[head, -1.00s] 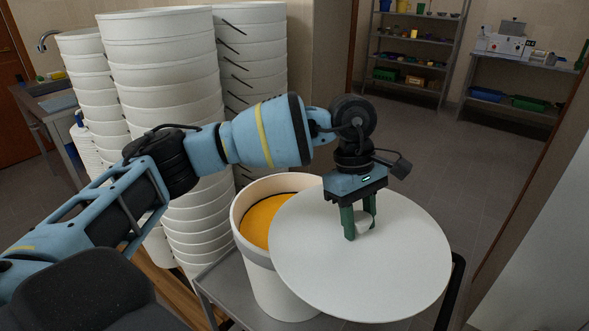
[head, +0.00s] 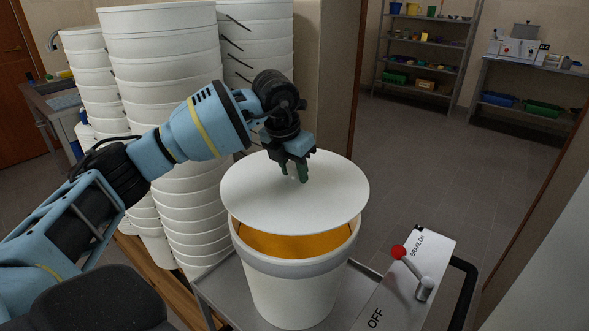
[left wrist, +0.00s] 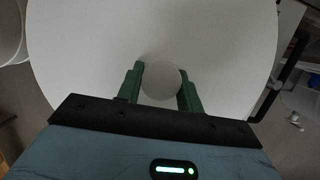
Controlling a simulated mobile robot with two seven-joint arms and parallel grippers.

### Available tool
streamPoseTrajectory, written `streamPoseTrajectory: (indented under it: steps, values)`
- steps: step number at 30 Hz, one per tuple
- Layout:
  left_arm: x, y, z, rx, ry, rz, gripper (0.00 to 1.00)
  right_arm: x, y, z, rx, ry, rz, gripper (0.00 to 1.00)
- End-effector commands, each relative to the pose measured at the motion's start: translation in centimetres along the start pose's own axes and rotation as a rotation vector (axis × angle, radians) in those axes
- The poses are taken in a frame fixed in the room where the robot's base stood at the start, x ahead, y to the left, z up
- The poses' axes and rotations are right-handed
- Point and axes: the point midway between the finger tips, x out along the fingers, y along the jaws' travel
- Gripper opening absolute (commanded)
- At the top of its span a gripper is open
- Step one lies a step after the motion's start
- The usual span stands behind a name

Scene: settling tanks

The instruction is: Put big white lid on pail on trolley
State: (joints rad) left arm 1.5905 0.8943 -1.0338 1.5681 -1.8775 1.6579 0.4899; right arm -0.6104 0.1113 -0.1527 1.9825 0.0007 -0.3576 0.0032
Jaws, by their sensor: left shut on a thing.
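The big white lid (head: 265,205) is a flat round disc in the head view, held above the pail. My left gripper (head: 297,175) is shut on the lid's round knob (left wrist: 161,82), which shows between the green fingers in the left wrist view. The white pail (head: 292,293) stands upright on the grey trolley (head: 221,292). Orange contents (head: 297,244) show through the front part of its mouth. The lid covers the view of the pail's back rim and appears apart from the front rim. My right gripper is not in view.
Tall stacks of white pails (head: 165,75) stand close behind and left of the trolley. A brake lever with a red knob (head: 398,251) stands on the trolley's right side. Shelves (head: 425,45) are far back, with open floor before them.

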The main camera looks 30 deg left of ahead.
Motion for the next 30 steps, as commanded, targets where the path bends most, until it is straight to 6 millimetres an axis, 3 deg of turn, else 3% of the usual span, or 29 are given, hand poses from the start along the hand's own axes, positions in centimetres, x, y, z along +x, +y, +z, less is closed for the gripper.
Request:
streamPoseTrajectory:
  steps: [11, 25, 30]
  values:
    - [0.4, 0.1, -0.1, -0.007, 0.0, 0.002, 0.08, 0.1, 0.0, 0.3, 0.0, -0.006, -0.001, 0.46]
    - [4.0, 0.1, -1.1, -0.005, 0.003, 0.001, 0.08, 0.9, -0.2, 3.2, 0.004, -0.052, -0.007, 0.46]
    - [5.1, 0.1, -1.4, -0.005, 0.002, 0.001, 0.08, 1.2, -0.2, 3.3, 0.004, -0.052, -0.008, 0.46]
